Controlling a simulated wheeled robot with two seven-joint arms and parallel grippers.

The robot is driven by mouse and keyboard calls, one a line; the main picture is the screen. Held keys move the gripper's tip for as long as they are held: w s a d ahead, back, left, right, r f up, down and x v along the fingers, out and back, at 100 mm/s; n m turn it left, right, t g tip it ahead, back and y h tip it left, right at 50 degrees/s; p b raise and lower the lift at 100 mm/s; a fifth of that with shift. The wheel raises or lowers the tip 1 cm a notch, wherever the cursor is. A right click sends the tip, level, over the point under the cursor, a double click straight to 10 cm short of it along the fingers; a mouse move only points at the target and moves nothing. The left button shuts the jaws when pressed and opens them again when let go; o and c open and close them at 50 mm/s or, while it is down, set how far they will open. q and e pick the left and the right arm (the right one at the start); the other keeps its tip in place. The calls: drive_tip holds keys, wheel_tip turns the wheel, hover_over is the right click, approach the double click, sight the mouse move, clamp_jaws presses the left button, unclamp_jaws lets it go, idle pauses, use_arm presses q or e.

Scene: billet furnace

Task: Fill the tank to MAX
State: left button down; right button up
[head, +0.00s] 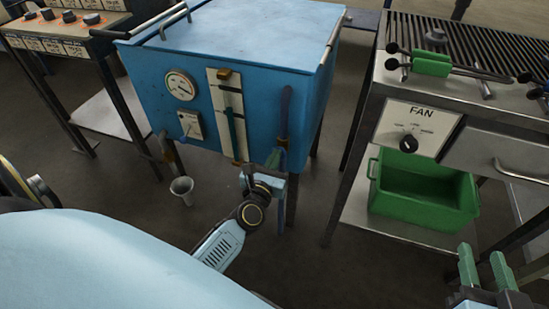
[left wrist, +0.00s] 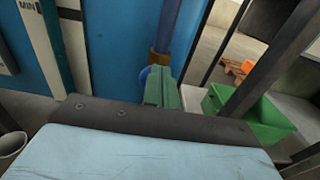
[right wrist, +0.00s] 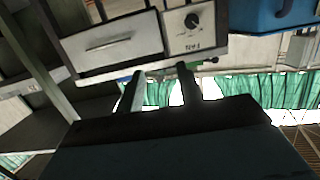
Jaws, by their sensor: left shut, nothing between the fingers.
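The blue tank (head: 225,60) stands at the centre, with a round dial (head: 180,85) and an upright level gauge (head: 231,115) on its front. A MIN mark (left wrist: 30,5) shows on the gauge in the left wrist view; I cannot read the level. A blue pipe (head: 285,112) with a brass fitting (left wrist: 158,58) runs down the tank's right side. My left gripper (head: 274,158) is shut and empty at the pipe's lower end; its green fingers (left wrist: 164,88) partly hide a round blue part there. My right gripper (head: 485,270) is open and empty, low at right.
A grey cup or funnel (head: 182,190) is below the tank's left drain pipe. The grill bench with a FAN knob (head: 409,143) stands right, a green bin (head: 425,200) on its shelf. A control bench (head: 65,30) stands left. Floor between is clear.

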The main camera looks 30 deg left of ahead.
use_arm(q)
drive_tip(key=shift+w, duration=0.1)
drive_tip(key=shift+w+a+r, duration=0.1)
drive_tip(key=shift+w+a, duration=0.1)
drive_tip(key=shift+w, duration=0.5)
use_arm(e)
drive_tip(key=shift+a+r+t+y, duration=0.15)
drive_tip(key=shift+r+t, duration=0.15)
drive_tip(key=shift+r, duration=0.2)
drive_tip(key=shift+a+r+t+y, duration=0.15)
drive_tip(key=shift+r+t, duration=0.15)
drive_tip(key=shift+r, duration=0.2)
use_arm(q)
drive_tip(key=shift+w+a+r, duration=0.1)
drive_tip(key=shift+r, duration=0.1)
use_arm(e)
drive_tip(key=shift+d, duration=0.1)
idle(1.1)
